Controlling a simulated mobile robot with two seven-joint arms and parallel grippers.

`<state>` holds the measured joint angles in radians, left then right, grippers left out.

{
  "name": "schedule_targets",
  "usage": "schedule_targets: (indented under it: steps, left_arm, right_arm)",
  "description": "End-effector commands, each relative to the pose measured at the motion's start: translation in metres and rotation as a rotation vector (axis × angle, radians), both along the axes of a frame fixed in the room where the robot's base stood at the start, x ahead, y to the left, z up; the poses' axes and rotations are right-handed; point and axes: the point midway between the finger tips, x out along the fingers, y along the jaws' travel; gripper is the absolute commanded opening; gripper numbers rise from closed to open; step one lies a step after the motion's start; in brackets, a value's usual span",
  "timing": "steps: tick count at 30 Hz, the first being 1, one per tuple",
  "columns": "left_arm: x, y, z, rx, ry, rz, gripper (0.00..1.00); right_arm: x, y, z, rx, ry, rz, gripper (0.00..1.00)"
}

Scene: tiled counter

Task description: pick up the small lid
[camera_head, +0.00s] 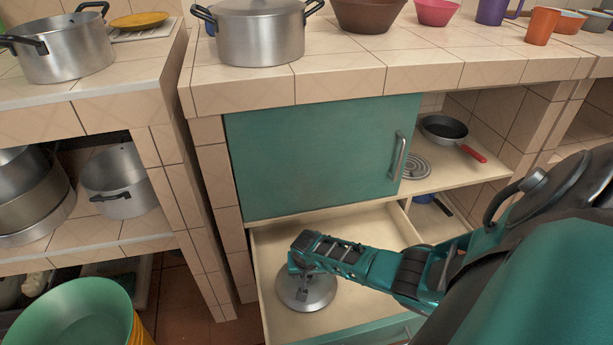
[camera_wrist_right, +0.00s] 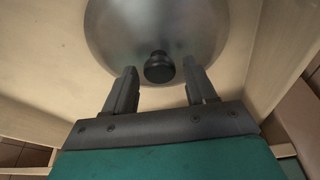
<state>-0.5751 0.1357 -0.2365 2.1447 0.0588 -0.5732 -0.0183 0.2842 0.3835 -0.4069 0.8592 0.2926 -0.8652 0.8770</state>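The small lid (camera_head: 320,296) is a round, shiny metal lid lying in the open drawer (camera_head: 375,222) below the teal cabinet door. In the right wrist view the lid (camera_wrist_right: 115,30) shows its dark round knob (camera_wrist_right: 159,68) facing up. My right gripper (camera_head: 303,272) is directly over the lid, pointing down. In the wrist view my right gripper (camera_wrist_right: 158,72) is open, with one finger on each side of the knob and a visible gap to both. The gripper hides part of the lid in the head view. My left gripper is not in view.
The drawer walls surround the lid and gripper, with bare floor around them. The teal door (camera_head: 310,155) is shut above. A pan (camera_head: 445,128) with a red handle is on the right shelf. A large pot (camera_head: 260,35) stands on the counter. Green bowls (camera_head: 75,315) are at lower left.

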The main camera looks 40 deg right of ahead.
Motion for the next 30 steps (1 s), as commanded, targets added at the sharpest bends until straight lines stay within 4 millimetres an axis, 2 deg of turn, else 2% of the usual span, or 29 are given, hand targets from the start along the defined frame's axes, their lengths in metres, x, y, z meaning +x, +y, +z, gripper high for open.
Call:
schedule_targets:
  steps: [2,17,30]
  left_arm:
    - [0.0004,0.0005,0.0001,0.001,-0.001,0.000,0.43]
    - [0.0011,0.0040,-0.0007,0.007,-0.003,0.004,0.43]
    - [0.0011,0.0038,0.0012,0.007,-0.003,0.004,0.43]
  right_arm:
    - [-0.0002,0.0003,-0.0001,0.000,0.000,0.000,0.48]
    - [-0.0004,0.0002,-0.0002,0.001,0.001,0.000,0.00]
    - [-0.0001,0.0001,0.0029,0.000,0.000,0.000,0.00]
